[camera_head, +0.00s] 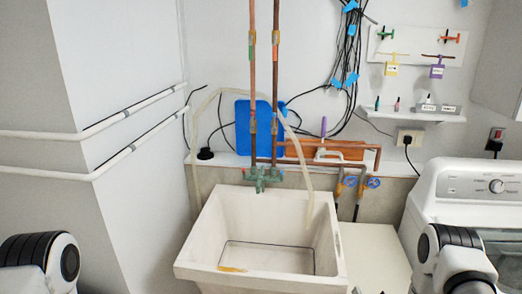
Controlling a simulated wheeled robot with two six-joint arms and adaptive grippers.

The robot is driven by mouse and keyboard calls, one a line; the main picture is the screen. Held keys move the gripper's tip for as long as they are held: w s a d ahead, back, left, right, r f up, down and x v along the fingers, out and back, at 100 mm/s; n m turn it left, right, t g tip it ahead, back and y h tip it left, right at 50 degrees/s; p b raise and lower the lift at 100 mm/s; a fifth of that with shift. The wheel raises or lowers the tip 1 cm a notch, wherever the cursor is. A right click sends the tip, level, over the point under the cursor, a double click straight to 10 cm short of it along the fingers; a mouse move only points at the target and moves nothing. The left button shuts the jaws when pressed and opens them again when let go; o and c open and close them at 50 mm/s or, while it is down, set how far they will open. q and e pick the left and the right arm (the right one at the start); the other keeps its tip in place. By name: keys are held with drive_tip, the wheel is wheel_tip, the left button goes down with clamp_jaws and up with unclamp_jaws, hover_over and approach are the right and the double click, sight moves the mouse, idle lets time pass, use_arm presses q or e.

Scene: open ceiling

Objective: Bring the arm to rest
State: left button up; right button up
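Parts of my two arms show at the bottom corners: my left arm at the lower left and my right arm at the lower right, in front of the washing machine. Only dark and light rounded arm joints are visible.
A cream utility sink (262,285) stands at the centre, with copper pipes (252,80) and a green tap (262,176) above it. A white washing machine (450,187) is at the right. A wall corner with white pipes (50,172) is at the left. A small shelf (415,115) hangs at the right.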

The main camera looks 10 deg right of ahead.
drive_tip(key=s+a+f+m+g+y+b, duration=0.3)
drive_tip(key=s+a+f+m+g+b, duration=0.6)
drive_tip(key=a+f, duration=0.6)
drive_tip(key=s+f+m+g+p, duration=0.1)
drive_tip(key=s+m+g, duration=0.7)
drive_tip(key=s+m, duration=1.3)
drive_tip(key=shift+a+f+m+h+p, duration=0.25)
drive_tip(key=shift+f+m+h+p, duration=0.2)
drive_tip(key=shift+f, duration=0.45)
